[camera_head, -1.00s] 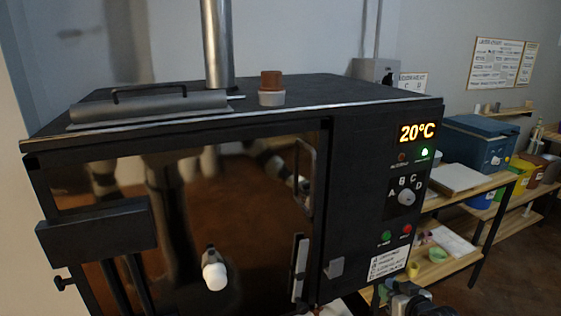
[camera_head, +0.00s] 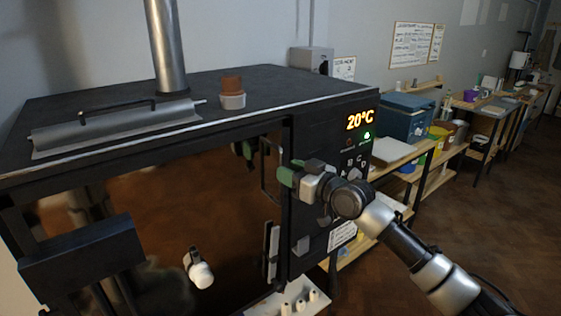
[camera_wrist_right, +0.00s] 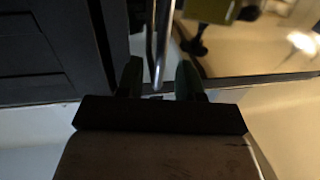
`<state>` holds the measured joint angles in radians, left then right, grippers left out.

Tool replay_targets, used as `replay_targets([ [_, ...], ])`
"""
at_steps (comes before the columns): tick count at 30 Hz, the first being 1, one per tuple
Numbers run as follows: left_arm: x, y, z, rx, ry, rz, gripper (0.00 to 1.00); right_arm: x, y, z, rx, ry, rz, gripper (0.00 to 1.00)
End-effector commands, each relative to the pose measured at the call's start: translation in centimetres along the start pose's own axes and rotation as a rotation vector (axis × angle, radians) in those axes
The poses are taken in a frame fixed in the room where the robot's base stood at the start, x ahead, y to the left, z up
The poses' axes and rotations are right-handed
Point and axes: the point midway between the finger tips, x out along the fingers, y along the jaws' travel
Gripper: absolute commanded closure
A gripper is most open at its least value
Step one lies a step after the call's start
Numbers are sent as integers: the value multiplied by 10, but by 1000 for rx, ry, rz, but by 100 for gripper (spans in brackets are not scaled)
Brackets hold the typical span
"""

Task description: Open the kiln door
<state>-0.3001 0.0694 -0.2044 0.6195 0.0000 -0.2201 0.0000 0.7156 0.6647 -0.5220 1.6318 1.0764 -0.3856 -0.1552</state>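The kiln (camera_head: 215,85) is a large dark box with a glossy, reflective door (camera_head: 150,215), which looks shut. A vertical bar handle (camera_head: 268,165) stands at the door's right edge. My right gripper (camera_head: 290,172), with green fingers, comes in from the right beside the handle. In the right wrist view, the handle (camera_wrist_right: 163,35) runs down between the open fingers of my right gripper (camera_wrist_right: 158,76), with gaps visible at its sides. I cannot tell whether it is fully between the tips. My left gripper is not in view.
A control panel with a 20°C display (camera_head: 360,121) is right of the door. A white plug (camera_head: 199,271) sticks out of the door. A dark block (camera_head: 80,255) stands at the lower left. A small pot (camera_head: 232,92) sits on top. Shelves (camera_head: 420,150) line the right wall.

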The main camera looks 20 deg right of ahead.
Motion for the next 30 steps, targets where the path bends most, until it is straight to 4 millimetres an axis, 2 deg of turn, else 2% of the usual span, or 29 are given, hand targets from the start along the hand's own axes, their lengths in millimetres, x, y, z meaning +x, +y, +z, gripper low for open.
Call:
replay_targets([
  [1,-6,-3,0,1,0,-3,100,9,-1,-3,1,0,-1,63],
  [6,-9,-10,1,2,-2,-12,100,27,0,-1,1,0,0,63],
  [17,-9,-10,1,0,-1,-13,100,32,0,1,-1,-1,1,63],
  [24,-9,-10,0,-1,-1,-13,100,32,0,1,-1,-1,1,99],
  [30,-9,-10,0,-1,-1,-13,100,32,0,1,-1,-1,1,100],
])
